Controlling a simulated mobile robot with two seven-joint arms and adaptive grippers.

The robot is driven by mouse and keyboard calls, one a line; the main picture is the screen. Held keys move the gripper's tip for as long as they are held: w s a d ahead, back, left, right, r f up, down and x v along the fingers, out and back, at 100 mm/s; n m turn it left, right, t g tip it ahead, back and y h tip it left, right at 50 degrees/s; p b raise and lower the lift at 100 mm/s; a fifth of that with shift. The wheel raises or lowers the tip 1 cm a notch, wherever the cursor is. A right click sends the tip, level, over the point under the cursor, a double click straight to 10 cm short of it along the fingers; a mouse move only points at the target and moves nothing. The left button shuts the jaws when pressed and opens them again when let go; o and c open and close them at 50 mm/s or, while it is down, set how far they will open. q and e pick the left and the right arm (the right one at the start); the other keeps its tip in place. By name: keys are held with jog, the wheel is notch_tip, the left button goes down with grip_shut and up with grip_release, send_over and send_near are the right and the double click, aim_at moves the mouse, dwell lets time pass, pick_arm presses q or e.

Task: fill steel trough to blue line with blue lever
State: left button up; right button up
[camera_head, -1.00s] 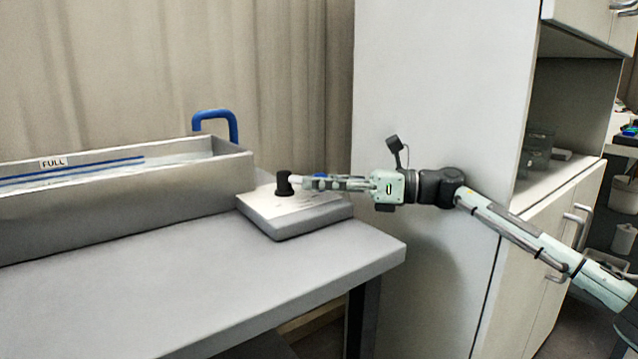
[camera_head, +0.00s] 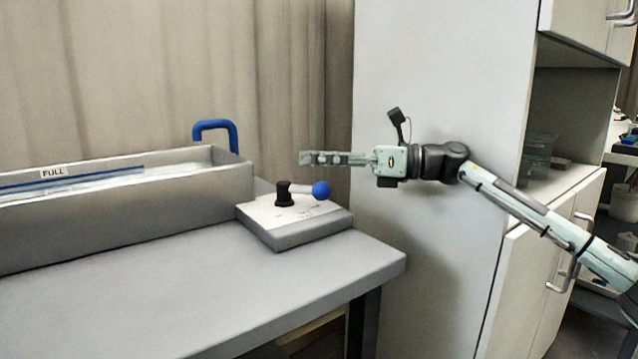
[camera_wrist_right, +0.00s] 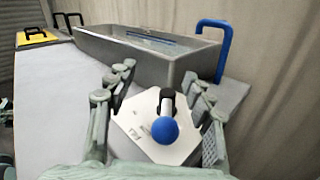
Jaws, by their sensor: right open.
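The steel trough (camera_head: 190,192) stands on the bench at left, with a blue line (camera_head: 100,174) and a FULL label on its inner back wall. A pale liquid surface shows close below the line; I cannot tell whether they meet. The lever has a black pivot (camera_head: 284,196) and a blue ball (camera_head: 321,190), and points right over its plate. My right gripper (camera_head: 304,158) is open and empty, above the lever and apart from it. In the right wrist view, the blue ball (camera_wrist_right: 165,130) appears between the spread fingers (camera_wrist_right: 158,80). My left gripper is out of view.
A tall pale cabinet (camera_head: 430,80) stands right of the bench. The bench front (camera_head: 220,290) is clear. A yellow item with a black handle (camera_wrist_right: 36,38) shows in the wrist view.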

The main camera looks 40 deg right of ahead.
jog(key=shift+r, duration=1.75)
